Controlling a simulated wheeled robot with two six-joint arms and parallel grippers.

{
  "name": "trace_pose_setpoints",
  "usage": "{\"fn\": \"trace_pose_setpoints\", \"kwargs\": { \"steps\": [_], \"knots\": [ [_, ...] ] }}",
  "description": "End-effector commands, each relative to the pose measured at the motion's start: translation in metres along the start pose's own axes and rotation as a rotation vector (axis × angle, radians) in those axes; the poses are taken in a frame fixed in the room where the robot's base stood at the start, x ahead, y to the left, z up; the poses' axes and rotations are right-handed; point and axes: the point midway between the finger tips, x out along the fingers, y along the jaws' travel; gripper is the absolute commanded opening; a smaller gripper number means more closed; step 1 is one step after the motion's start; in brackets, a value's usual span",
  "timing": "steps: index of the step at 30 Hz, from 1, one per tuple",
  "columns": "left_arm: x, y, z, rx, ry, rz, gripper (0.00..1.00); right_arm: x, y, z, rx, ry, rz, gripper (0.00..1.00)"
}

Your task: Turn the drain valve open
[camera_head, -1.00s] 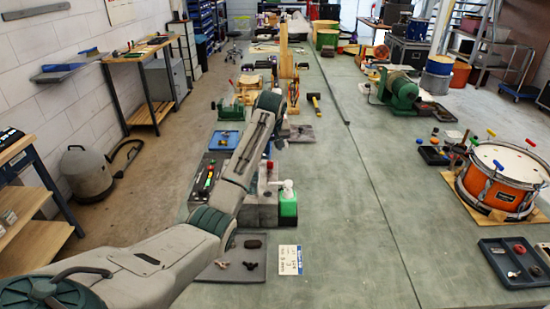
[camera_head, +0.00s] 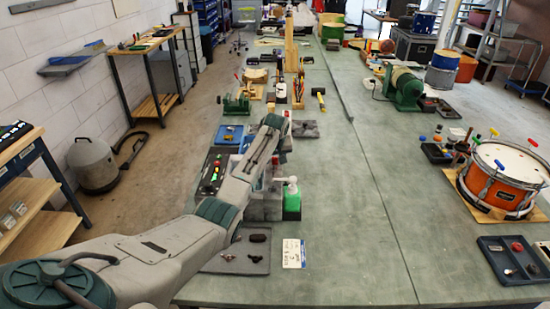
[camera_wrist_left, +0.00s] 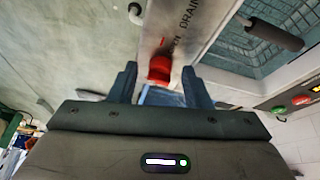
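The red valve handle (camera_wrist_left: 160,68) shows in the left wrist view, in front of a pale metal plate (camera_wrist_left: 183,28) with the word DRAIN and red marking. My left gripper (camera_wrist_left: 159,74) is open, with one dark finger on each side of the red handle. Whether the fingers touch it cannot be told. In the head view my left arm reaches over the left part of the bench, and hides the valve and most of the gripper. My right gripper is not in view.
Close to my arm are a control box with lit buttons (camera_head: 211,174), a green and white bottle (camera_head: 291,203), a card (camera_head: 293,254) and a grey tray (camera_head: 228,264) with small parts. An orange drum (camera_head: 500,186) stands at right. The middle of the bench (camera_head: 350,210) is clear.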

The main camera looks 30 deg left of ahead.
Motion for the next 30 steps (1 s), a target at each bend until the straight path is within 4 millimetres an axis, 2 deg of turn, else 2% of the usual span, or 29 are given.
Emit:
{"fn": "trace_pose_setpoints", "kwargs": {
  "steps": [1,6,17,30],
  "knots": [
    [0.0,0.0,0.0,0.0,0.0,0.0,0.34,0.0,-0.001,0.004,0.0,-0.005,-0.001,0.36],
    [0.0,0.0,0.0,0.0,0.0,0.0,0.02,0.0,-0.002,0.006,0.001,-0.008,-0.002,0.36],
    [-0.001,-0.001,-0.001,0.041,-0.004,0.016,0.01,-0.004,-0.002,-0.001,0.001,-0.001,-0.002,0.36],
    [-0.001,-0.004,-0.003,0.343,-0.023,0.142,0.01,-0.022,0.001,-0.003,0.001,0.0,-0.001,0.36]
  ]
}}
